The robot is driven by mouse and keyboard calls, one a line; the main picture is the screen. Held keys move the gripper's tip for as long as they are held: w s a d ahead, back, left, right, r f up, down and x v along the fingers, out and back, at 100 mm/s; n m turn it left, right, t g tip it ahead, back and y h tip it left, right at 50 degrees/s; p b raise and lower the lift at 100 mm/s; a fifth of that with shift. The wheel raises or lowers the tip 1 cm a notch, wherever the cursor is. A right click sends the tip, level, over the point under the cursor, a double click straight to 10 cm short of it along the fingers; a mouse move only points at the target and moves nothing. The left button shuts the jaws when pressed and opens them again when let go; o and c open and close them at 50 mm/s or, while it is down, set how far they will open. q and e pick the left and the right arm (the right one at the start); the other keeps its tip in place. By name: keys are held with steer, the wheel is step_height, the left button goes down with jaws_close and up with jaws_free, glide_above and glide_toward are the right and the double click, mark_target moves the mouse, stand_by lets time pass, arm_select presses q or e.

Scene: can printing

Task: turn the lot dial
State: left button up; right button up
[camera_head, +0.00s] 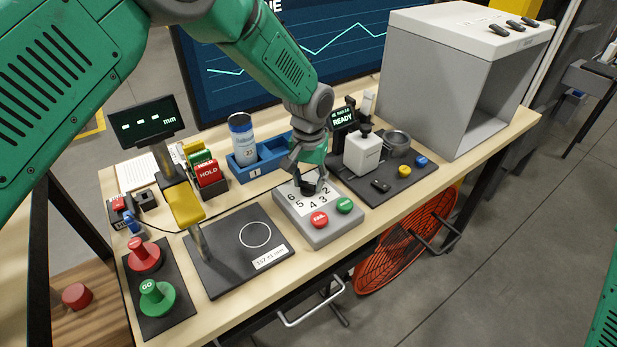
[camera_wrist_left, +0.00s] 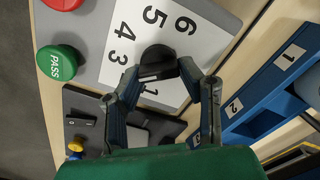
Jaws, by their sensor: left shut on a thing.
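The lot dial (camera_wrist_left: 158,62) is a black knob on a white face with printed numbers, on a grey sloped box (camera_head: 331,229) with a red button (camera_head: 319,219) and a green PASS button (camera_wrist_left: 56,63). My left gripper (camera_head: 308,182) is over the dial from above. In the left wrist view its two fingers (camera_wrist_left: 166,75) are closed on either side of the knob. The fingers hide part of the dial in the head view. The numbers 3, 4, 5 and 6 show beside the knob, and a 1 shows between the fingers. My right gripper is not in view.
A blue tray (camera_head: 244,172) with a can (camera_head: 241,135) stands behind the dial box. A black mat with a white device (camera_head: 362,154) lies to its right, and a black measuring plate (camera_head: 218,272) to its left. A large grey box (camera_head: 424,80) fills the back right.

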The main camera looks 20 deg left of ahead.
arm_select(q)
steer(key=shift+w+d+r+m, duration=0.1)
steer(key=shift+w+m, duration=0.05)
steer(key=shift+m, duration=1.35)
steer(key=o, duration=1.1)
step_height(320, 180, up, 12)
steer(key=shift+f, duration=0.15)
